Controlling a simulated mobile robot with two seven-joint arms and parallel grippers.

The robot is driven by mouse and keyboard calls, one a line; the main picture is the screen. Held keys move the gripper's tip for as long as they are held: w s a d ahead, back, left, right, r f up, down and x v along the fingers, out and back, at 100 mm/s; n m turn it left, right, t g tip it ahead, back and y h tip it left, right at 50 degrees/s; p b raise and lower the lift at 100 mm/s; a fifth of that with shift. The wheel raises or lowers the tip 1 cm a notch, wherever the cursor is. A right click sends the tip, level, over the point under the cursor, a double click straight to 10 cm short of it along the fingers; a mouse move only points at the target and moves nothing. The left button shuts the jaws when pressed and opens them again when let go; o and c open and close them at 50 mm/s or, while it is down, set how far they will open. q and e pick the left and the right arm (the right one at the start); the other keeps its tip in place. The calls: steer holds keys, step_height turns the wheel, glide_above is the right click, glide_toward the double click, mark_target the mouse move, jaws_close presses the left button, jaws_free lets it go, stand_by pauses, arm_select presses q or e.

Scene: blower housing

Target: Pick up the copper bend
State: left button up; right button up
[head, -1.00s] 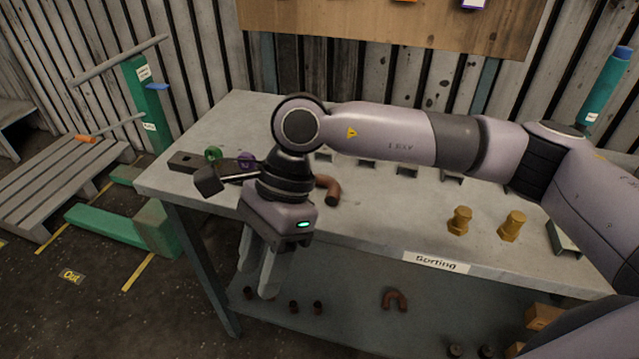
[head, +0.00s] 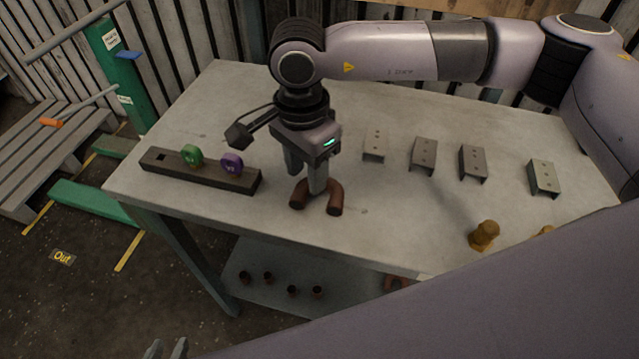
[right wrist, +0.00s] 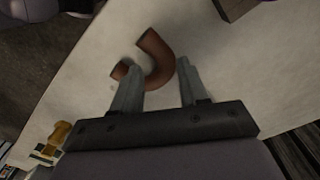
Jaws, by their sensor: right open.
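The copper bend (head: 335,194) is a brown U-shaped pipe piece lying on the table beneath my right gripper (head: 305,180). The bend also shows in the right wrist view (right wrist: 166,66). There my right gripper (right wrist: 158,76) is open, its fingers on either side of the bend's curved part; the left finger hides part of the bend. I cannot tell whether the fingers touch it. The tips of my left gripper (head: 166,348) show at the bottom edge of the head view, low and away from the table.
A dark bar (head: 215,178) with a green piece (head: 192,155) and a purple piece (head: 232,163) lies left of the bend. Several metal brackets (head: 424,152) stand to the right. A brass fitting (head: 484,235) is near the front edge. The lower shelf (head: 265,300) holds small copper parts.

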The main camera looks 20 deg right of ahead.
mark_target(307, 185)
steer(key=shift+f, duration=1.5)
jaws_close()
steer(key=shift+r, duration=0.15)
